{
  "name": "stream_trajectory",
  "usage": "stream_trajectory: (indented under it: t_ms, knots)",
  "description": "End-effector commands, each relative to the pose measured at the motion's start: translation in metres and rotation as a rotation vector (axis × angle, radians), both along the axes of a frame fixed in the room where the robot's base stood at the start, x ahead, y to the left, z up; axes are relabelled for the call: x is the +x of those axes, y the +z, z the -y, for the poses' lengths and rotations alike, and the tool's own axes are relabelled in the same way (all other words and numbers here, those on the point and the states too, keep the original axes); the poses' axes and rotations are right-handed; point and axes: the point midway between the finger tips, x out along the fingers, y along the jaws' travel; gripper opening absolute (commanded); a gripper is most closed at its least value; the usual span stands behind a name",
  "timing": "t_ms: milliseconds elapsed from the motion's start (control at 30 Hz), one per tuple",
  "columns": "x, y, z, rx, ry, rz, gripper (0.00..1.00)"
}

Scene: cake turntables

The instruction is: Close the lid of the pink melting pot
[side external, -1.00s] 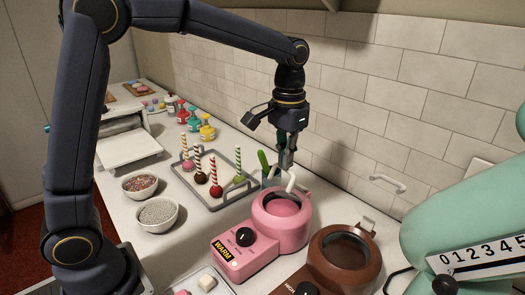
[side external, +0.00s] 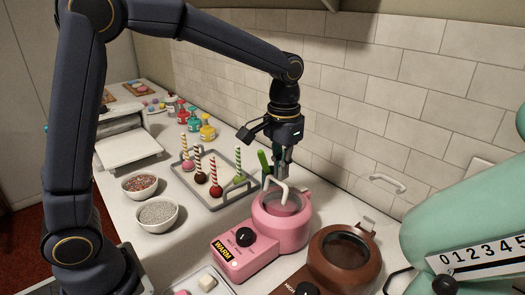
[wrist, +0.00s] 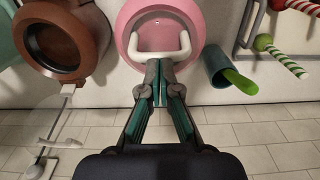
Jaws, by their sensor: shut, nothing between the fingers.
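The pink melting pot (side external: 282,232) stands on the counter with its round opening up. Its white lid handle (side external: 276,190) shows over the opening, and the lid looks tipped down toward the pot; I cannot tell whether it lies fully flat. My gripper (side external: 283,172) is shut and empty, pointing down at the back of the pot, close behind the handle. In the wrist view the pink pot (wrist: 125,30) is at the top centre, and the shut fingertips (wrist: 159,64) are right at the handle (wrist: 184,48); contact is unclear.
A brown melting pot (side external: 345,258) stands at the right of the pink one. A teal cup (wrist: 219,67) with a green tool is close beside my gripper. A tray of cake pops (side external: 215,205) and two bowls (side external: 157,214) are at the left. The tiled wall is behind.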

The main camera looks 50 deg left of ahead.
Motion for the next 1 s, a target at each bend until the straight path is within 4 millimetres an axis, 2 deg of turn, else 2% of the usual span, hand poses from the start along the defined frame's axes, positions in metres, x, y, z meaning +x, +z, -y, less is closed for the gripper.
stream_trajectory:
  t_ms: [1000]
  knots:
    - [-0.012,-0.016,0.000,0.000,0.000,-0.001,0.00]
